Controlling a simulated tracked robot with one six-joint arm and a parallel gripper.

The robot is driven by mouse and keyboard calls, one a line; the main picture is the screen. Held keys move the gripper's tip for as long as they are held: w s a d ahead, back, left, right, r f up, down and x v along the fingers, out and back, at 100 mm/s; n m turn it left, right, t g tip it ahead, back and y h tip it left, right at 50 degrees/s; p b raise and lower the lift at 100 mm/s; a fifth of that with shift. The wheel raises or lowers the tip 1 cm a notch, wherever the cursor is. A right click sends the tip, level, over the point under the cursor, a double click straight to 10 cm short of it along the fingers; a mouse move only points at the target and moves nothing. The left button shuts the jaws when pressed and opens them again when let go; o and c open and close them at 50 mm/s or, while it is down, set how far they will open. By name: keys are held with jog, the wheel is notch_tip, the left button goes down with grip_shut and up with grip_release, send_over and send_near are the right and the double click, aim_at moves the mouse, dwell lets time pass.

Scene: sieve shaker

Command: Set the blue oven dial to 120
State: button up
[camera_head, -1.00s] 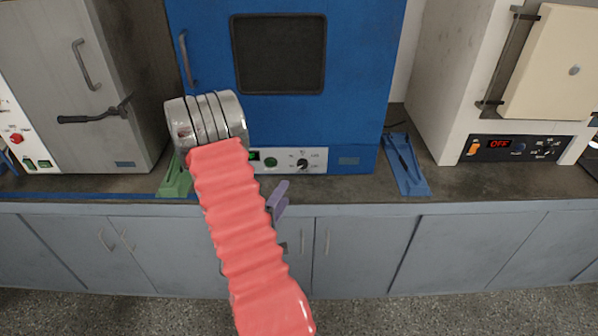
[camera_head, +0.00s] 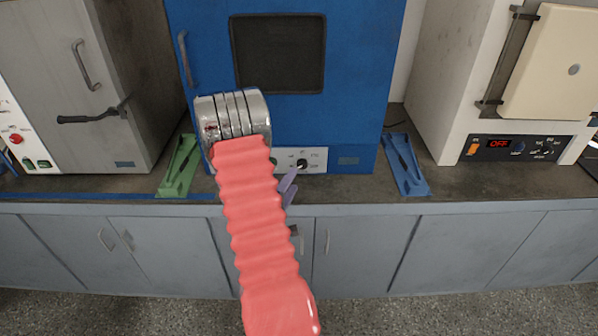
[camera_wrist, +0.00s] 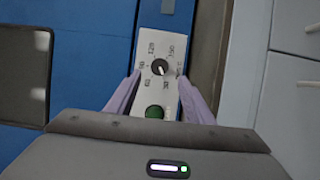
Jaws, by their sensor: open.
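The blue oven (camera_head: 345,110) stands on the counter at the centre back of the head view. Its black dial (camera_head: 302,163) is on the white panel along its lower front. In the wrist view the dial (camera_wrist: 159,67) shows up close, ringed by printed numbers, with 120 at its upper left. Its pale pointer mark is too small to read surely. My gripper (camera_wrist: 160,78) is open, its purple fingers on either side of the dial in that view. Contact cannot be told. In the head view the purple fingers (camera_head: 289,188) are just below and left of the dial.
A green button (camera_wrist: 155,112) sits beside the dial. A green tool (camera_head: 179,168) and a blue tool (camera_head: 405,165) lie on the counter at either side of the oven. A grey oven (camera_head: 85,90) stands left, and a white furnace (camera_head: 450,90) reading OFF stands right.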

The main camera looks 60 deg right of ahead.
aim_at(302, 166)
jog(key=d, duration=0.7)
jog(key=shift+w+d, duration=0.3)
jog(key=shift+c, duration=0.2)
jog(key=c, duration=0.9)
jog(key=shift+w+a, duration=0.1)
jog(key=shift+a, duration=0.3)
jog(key=shift+c, duration=0.5)
jog(key=shift+d, duration=0.35)
